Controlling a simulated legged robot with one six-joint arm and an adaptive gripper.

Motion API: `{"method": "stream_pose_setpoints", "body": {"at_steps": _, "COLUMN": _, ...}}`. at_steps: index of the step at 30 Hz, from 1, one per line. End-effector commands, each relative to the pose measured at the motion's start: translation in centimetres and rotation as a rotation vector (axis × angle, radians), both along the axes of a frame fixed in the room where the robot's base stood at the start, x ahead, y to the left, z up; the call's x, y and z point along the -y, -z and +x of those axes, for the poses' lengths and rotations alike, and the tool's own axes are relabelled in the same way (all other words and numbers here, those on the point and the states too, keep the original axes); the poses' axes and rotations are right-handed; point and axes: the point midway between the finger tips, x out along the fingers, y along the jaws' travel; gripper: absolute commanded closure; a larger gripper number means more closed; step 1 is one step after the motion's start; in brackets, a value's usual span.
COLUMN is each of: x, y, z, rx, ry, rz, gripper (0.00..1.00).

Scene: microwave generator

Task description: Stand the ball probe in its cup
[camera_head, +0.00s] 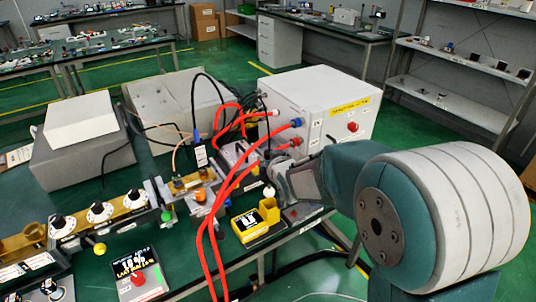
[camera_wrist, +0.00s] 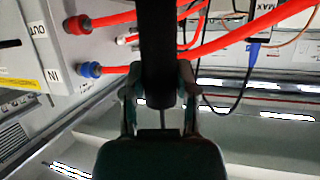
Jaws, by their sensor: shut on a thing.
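My gripper (camera_head: 284,182) is just above and right of the small yellow cup (camera_head: 270,212) at the table's edge. A small pale ball (camera_head: 269,191), which looks like the end of the ball probe, shows just above the cup, beside my fingers. I cannot tell whether it touches the cup. In the wrist view my gripper (camera_wrist: 160,95) is shut on a thick dark bar, the ball probe (camera_wrist: 160,45), which runs up out of the picture between the fingers. The cup does not show there.
A yellow-labelled box (camera_head: 250,227) stands left of the cup. Red cables (camera_head: 228,190) loop down close to my gripper from a white cabinet (camera_head: 290,100). A row of white dials (camera_head: 100,212) and a panel with a red knob (camera_head: 138,279) lie further left.

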Motion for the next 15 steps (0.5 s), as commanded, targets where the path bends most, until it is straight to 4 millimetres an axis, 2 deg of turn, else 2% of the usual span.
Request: {"method": "stream_pose_setpoints", "body": {"at_steps": 15, "x": -0.2, "y": 3.6, "z": 0.0, "rx": -0.001, "ry": 0.000, "rz": -0.003, "gripper": 1.00}}
